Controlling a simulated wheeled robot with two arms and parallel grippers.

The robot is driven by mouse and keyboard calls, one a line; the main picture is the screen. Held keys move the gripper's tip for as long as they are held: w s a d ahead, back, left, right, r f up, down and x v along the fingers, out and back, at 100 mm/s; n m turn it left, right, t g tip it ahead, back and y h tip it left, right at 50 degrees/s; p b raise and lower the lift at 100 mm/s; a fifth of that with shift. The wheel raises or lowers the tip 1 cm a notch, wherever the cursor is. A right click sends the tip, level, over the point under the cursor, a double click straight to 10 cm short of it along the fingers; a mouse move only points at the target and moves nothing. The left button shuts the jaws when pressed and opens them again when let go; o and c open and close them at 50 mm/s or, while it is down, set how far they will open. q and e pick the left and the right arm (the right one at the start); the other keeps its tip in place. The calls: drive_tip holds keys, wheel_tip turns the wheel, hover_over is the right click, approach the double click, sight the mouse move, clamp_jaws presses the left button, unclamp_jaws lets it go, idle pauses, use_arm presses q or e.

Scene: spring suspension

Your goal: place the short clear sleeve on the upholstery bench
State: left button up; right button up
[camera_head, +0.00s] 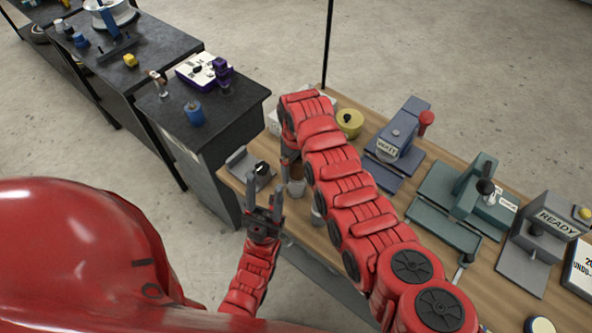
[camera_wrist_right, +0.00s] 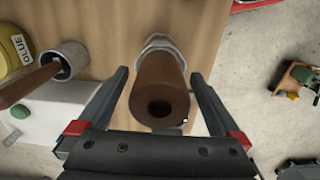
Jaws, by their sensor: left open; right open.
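My right gripper (camera_wrist_right: 159,74) is open, its fingers on either side of a brown hollow cylinder (camera_wrist_right: 160,95) with gaps to both. A pale, faceted collar (camera_wrist_right: 158,42) shows at the cylinder's far end; I cannot tell whether it is the short clear sleeve. A grey, open-ended ring or cup (camera_wrist_right: 70,58) with a brown rod stands to the left. In the head view my right arm hides most of that spot. My left gripper (camera_head: 265,192) is open and empty in front of the wooden bench (camera_head: 484,270). I cannot tell which bench is the upholstery bench.
A grey device (camera_head: 250,168) stands at the wooden bench's left corner. A yellow pot (camera_head: 349,122), the "WAIT" device (camera_head: 394,140), a green press (camera_head: 470,195) and the "READY" device (camera_head: 545,230) stand along it. A dark bench (camera_head: 235,105) with small items is at the left.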

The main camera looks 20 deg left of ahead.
wheel_tip(320, 180, up, 5)
drive_tip(key=shift+r+b, duration=0.2)
drive_tip(key=shift+b, duration=0.95)
wheel_tip(320, 180, up, 3)
drive_tip(key=shift+f+p, duration=0.1)
drive_tip(key=shift+p, duration=0.3)
drive_tip(key=shift+s+r, duration=0.1)
drive_tip(key=shift+r, duration=0.55)
